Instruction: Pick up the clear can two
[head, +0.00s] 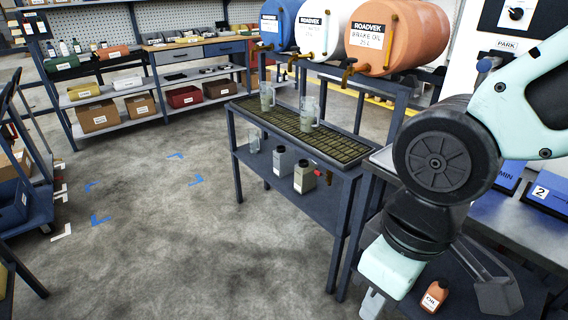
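Two clear jug-like cans stand upright on the drip grate below the barrels: one at the back (267,98) and a nearer one with a handle (308,114). A third clear vessel (254,144) stands on the shelf below. I cannot read a number on any of them, so I cannot tell which is can two. My gripper (372,304) is low in the picture, in front of and right of the stand, well apart from all three. It is cut by the bottom edge, and its opening is not clear.
The drip grate (290,132) tops a dark blue stand. Two grey cans (283,161) (304,177) stand on its lower shelf. Blue, white and orange barrels (400,35) with taps overhang the grate. An orange bottle (435,296) is near my gripper. The floor (165,250) at left is open.

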